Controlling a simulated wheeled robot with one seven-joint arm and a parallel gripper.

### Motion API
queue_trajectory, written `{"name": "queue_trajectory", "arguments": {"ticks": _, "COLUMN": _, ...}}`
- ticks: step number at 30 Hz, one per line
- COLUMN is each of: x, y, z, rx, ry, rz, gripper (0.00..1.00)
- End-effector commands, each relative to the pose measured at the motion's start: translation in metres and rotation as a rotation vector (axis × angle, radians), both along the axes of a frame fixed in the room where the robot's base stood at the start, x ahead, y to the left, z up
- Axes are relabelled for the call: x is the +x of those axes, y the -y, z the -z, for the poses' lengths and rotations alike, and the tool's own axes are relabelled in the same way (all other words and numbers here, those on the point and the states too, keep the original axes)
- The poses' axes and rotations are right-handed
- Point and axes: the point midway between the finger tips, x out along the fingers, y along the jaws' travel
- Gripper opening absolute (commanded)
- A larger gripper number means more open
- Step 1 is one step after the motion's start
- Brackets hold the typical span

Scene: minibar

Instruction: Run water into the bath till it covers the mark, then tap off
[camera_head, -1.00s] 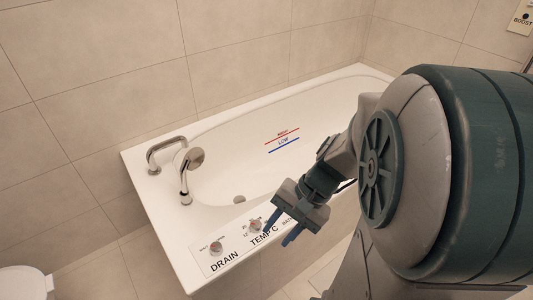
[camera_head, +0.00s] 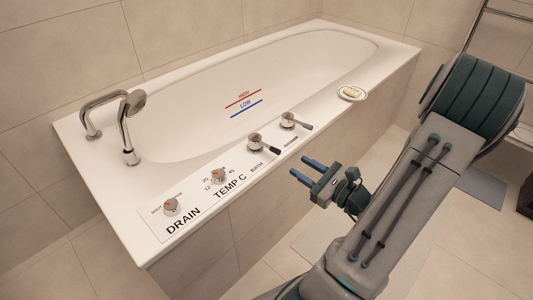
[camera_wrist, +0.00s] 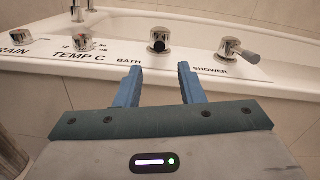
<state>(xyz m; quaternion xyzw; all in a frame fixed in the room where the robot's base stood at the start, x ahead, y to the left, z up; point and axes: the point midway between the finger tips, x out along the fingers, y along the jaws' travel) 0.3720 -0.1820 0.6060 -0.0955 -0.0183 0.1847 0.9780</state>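The white bath (camera_head: 75,150) stands along the wall; I see no water in it. A red HIGH line (camera_head: 243,99) and a blue LOW line (camera_head: 247,108) mark its inner wall. On the front rim are the drain knob (camera_head: 171,207), the temperature knob (camera_head: 219,175), the bath tap (camera_head: 257,142) with a dark lever and the shower tap (camera_head: 289,120). My gripper (camera_head: 311,168) is open and empty, in front of the rim and apart from the taps. In the wrist view, the bath tap (camera_wrist: 159,40) shows ahead between my blue fingers (camera_wrist: 160,86).
A curved metal spout (camera_head: 103,98) and a hand shower (camera_head: 131,120) stand at the bath's left end. A soap dish (camera_head: 352,93) sits on the front rim at right. A rail (camera_head: 478,30) is at far right. Tiled floor lies in front.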

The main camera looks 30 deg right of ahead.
Motion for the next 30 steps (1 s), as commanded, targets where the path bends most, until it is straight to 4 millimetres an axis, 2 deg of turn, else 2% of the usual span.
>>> {"name": "queue_trajectory", "arguments": {"ticks": 5, "x": 0.02, "y": -0.008, "z": 0.002, "rx": 0.0, "ry": 0.002, "rz": -0.001, "gripper": 0.35}}
{"name": "queue_trajectory", "arguments": {"ticks": 18, "x": 0.103, "y": -0.041, "z": 0.002, "rx": 0.0, "ry": 0.0, "rz": -0.003, "gripper": 0.35}}
{"name": "queue_trajectory", "arguments": {"ticks": 24, "x": 0.122, "y": -0.048, "z": 0.001, "rx": -0.001, "ry": -0.001, "rz": 0.0, "gripper": 0.35}}
{"name": "queue_trajectory", "arguments": {"ticks": 30, "x": 0.126, "y": -0.05, "z": 0.0, "rx": 0.0, "ry": -0.001, "rz": 0.001, "gripper": 0.35}}
